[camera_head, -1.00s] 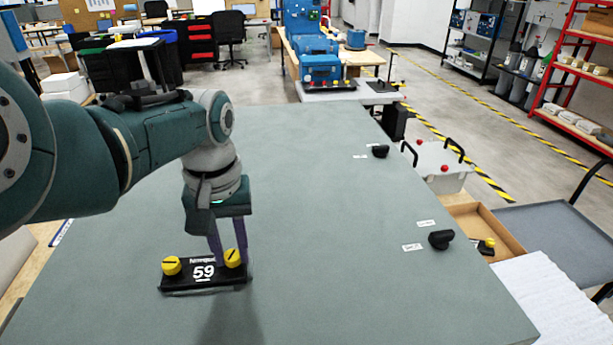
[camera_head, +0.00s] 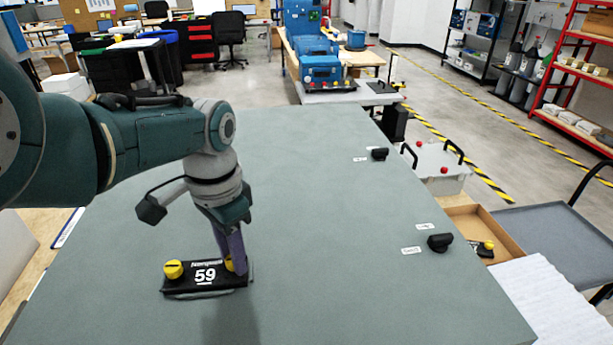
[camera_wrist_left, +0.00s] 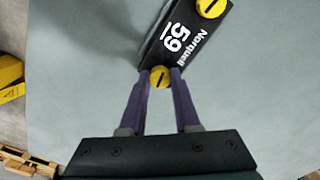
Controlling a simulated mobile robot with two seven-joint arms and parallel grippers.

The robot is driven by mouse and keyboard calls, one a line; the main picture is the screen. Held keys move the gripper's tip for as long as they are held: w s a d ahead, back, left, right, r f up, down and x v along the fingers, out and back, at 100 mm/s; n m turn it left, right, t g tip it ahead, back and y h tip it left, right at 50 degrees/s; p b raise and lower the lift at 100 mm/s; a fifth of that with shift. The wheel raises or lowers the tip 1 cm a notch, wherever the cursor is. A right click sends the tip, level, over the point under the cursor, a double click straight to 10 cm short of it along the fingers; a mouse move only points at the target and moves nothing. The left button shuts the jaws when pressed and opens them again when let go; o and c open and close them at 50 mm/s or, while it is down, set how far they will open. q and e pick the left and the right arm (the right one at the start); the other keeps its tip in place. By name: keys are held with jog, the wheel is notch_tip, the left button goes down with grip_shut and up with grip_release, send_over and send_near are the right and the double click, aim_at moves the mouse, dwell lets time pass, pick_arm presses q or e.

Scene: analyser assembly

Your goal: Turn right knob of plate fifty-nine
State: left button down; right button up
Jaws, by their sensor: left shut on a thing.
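The black plate marked 59 (camera_head: 206,281) lies on the grey-green tabletop. Its left yellow knob (camera_head: 173,269) stands free with its slot visible. Its right yellow knob (camera_head: 229,264) is mostly hidden behind my left gripper (camera_head: 234,266) in the head view. In the left wrist view, the right knob (camera_wrist_left: 160,77) sits between the purple fingertips of my left gripper (camera_wrist_left: 160,80), which is shut on it. The other knob (camera_wrist_left: 211,7) shows at the top edge there. My right gripper is not in view.
Black knobs with white labels sit on the table's right side, one near (camera_head: 440,242) and one farther back (camera_head: 380,153). A cardboard box (camera_head: 486,226) and a grey cart (camera_head: 553,231) stand beyond the right edge. The middle of the tabletop is clear.

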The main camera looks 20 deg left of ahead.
pick_arm(q)
jog(key=m, duration=0.4)
jog(key=shift+r+m, duration=0.1)
jog(key=shift+m, duration=0.2)
jog(key=m, duration=0.3)
jog(key=shift+m, duration=0.3)
jog(key=m, duration=0.3)
jog(key=shift+m, duration=0.3)
jog(key=m, duration=0.3)
jog(key=shift+m+b, duration=0.3)
jog(key=m, duration=0.3)
jog(key=shift+m, duration=0.4)
jog(key=m+b, duration=0.1)
jog(key=m, duration=0.3)
jog(key=m+b, duration=0.1)
jog(key=m, duration=0.3)
jog(key=m+b, duration=0.2)
jog(key=shift+f+m, duration=0.2)
jog(key=shift+m, duration=0.2)
jog(key=m+b, duration=0.5)
jog(key=b, duration=0.7)
jog(key=shift+f+m, duration=0.1)
jog(key=shift+m, duration=0.3)
jog(key=shift+r+m+b, duration=0.2)
jog(key=shift+m+b, duration=0.1)
jog(key=shift+b, duration=0.45)
jog(key=shift+r, duration=0.1)
